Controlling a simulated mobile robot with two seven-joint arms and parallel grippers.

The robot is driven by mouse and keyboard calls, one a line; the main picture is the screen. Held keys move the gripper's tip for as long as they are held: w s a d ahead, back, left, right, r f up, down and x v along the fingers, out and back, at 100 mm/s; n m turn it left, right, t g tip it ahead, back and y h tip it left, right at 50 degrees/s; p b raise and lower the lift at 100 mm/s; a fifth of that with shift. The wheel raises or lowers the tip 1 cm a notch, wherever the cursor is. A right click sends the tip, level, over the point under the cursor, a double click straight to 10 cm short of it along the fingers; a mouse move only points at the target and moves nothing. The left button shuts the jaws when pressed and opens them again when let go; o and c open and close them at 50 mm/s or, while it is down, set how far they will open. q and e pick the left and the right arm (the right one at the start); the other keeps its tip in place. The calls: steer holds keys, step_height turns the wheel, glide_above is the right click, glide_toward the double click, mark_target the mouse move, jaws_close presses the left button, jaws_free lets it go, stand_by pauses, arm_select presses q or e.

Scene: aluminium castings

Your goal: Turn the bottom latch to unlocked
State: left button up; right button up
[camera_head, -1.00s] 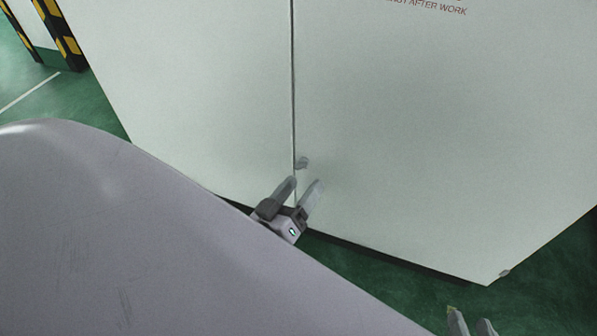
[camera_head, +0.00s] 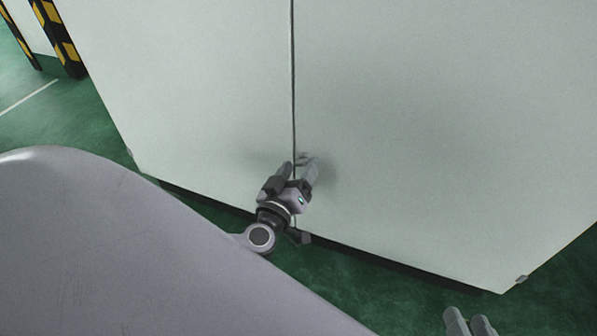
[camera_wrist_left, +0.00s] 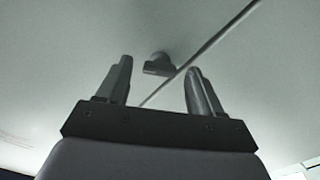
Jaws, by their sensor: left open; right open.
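The bottom latch (camera_head: 304,158) is a small grey knob on the pale cabinet front, just right of the vertical door seam. In the left wrist view the latch (camera_wrist_left: 158,64) shows as a short dark handle on a round base, close to the seam. My left gripper (camera_head: 300,168) is open at the latch, its fingers pointing at the door. In the left wrist view the latch appears between and beyond the fingertips of the left gripper (camera_wrist_left: 160,72), and I see no contact. My right gripper (camera_head: 470,318) shows only its fingertips at the bottom edge, apart from the cabinet.
The cabinet doors (camera_head: 430,130) fill most of the view, with a dark gap along their bottom edge. Green floor (camera_head: 75,115) lies at the left and lower right. A black and yellow striped post (camera_head: 60,40) stands at the upper left.

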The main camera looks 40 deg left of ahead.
arm_select(q)
steer(key=shift+w, duration=0.1)
steer(key=c, duration=1.1)
steer(key=shift+o, duration=0.2)
